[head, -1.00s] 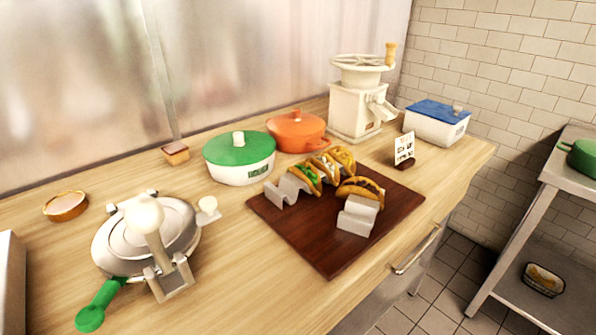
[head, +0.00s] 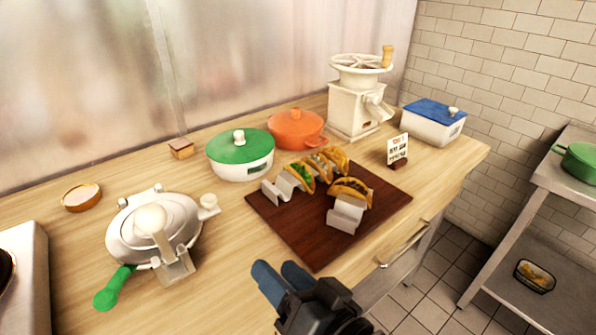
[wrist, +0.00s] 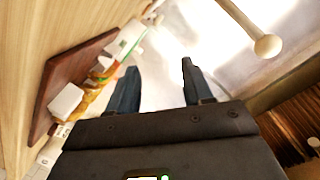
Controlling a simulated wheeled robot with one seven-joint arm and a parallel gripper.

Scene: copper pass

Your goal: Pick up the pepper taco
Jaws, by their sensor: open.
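Several tacos stand in two pale zigzag holders on a dark wooden board (head: 290,240). In the back holder (head: 275,190), a taco with green filling (head: 301,175) is at the left, with others (head: 335,160) behind it to the right. A taco with dark filling (head: 351,191) stands in the front holder (head: 345,216). I cannot tell for sure which taco is the pepper one. My gripper (head: 280,270) is open and empty, in front of the board's near edge. In the wrist view, the gripper (wrist: 158,68) has its fingers apart, with the board (wrist: 60,75) to the left.
A white pot with a green lid (head: 240,165) and an orange pot (head: 297,130) stand behind the board. A round press (head: 150,225) is at left. A grinder (head: 355,105), a small sign (head: 397,150) and a blue-lidded box (head: 433,125) are behind to the right.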

